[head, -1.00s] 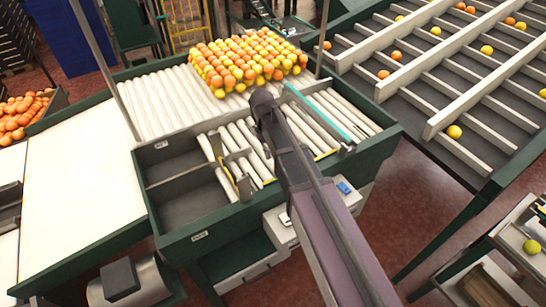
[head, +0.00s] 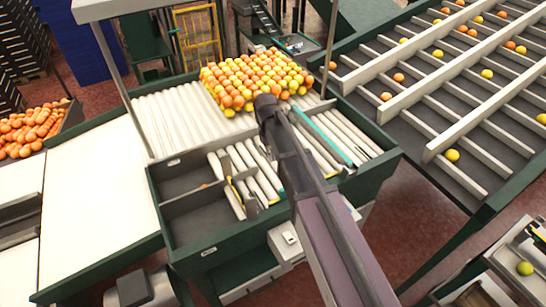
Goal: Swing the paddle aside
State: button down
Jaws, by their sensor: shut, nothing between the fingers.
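A narrow grey piece with yellow edges (head: 232,184), which looks like the paddle, stands over the white rollers beside the dark compartments. It is small, and I cannot tell its exact angle. My dark arm reaches from the bottom right up to a rounded joint in front of the orange pile. The fingers of my gripper cannot be made out; the arm hides the spot below that joint. I cannot tell whether my gripper touches the paddle.
The green-framed sorting table (head: 215,255) has dark compartments on its left and a teal bar (head: 322,138) on its right. A pile of oranges and yellow fruit (head: 250,80) lies behind. A white surface (head: 95,215) is at left, a fruit-sorting conveyor (head: 450,180) at right.

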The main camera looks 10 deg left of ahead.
jog(key=shift+w+r+p, duration=0.1)
jog(key=shift+r+p, duration=0.2)
jog(key=shift+r, duration=0.25)
jog(key=shift+a, duration=0.1)
dwell(0.3)
